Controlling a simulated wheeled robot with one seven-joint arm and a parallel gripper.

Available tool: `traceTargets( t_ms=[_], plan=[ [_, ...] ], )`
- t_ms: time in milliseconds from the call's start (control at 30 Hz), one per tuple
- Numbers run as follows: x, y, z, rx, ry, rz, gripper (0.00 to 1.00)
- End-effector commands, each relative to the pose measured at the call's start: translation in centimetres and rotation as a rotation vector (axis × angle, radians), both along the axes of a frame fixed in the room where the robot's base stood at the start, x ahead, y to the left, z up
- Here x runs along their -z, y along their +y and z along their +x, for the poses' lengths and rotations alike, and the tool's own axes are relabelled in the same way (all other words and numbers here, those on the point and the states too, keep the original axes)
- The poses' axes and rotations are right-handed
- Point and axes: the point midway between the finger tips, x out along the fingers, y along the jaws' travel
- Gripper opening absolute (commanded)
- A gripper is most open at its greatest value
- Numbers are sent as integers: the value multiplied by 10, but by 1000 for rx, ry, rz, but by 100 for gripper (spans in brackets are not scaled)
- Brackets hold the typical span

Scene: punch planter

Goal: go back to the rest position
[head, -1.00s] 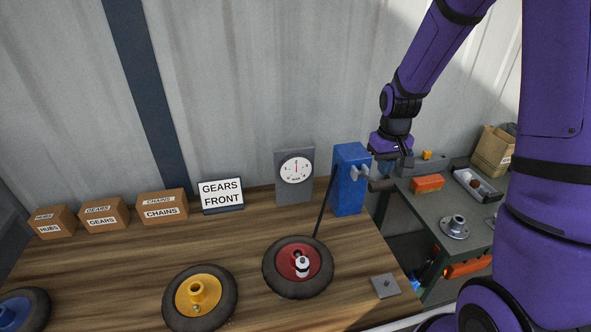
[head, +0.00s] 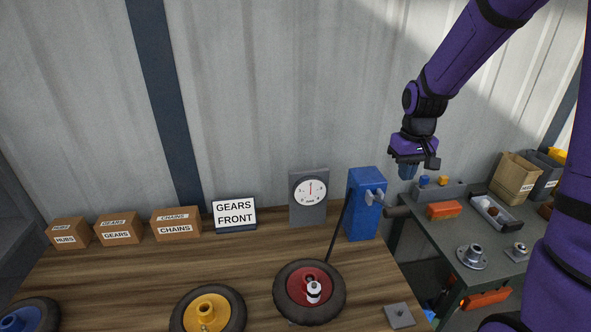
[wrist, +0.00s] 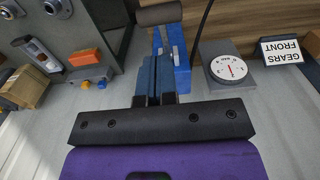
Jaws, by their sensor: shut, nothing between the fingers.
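My gripper (head: 408,172) hangs from my purple arm at the right of the head view, in front of the grey wall. It is above and to the right of the blue pump box (head: 364,205). In the wrist view the blue fingers of my gripper (wrist: 158,62) are together with nothing between them. The blue box (wrist: 182,68) shows behind the fingers there. My gripper appears apart from the things around it.
The wooden bench holds a red-hubbed wheel (head: 290,283), a yellow-hubbed wheel (head: 182,319), a dial gauge (head: 309,198), a sign (head: 234,214) and labelled boxes (head: 176,224). A dark side table (head: 436,232) at right holds an orange block (head: 444,210) and metal hubs (head: 472,256).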

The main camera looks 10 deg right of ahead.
Motion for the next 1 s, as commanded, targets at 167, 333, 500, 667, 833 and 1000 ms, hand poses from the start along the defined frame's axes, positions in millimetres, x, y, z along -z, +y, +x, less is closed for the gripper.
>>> traceTargets(
  t_ms=[167, 333, 500, 667, 833, 1000],
  plan=[
    [-36, 9, -16, -2, -52, -6, 0],
    [-80, 22, -44, -3, -120, -11, 0],
    [-118, 34, -78, -3, -187, -14, 0],
    [-147, 43, -112, -3, -250, -14, 0],
    [-171, 52, -151, -4, -317, -11, 0],
    [-187, 59, -190, -3, -383, -6, 0]
  ],
)
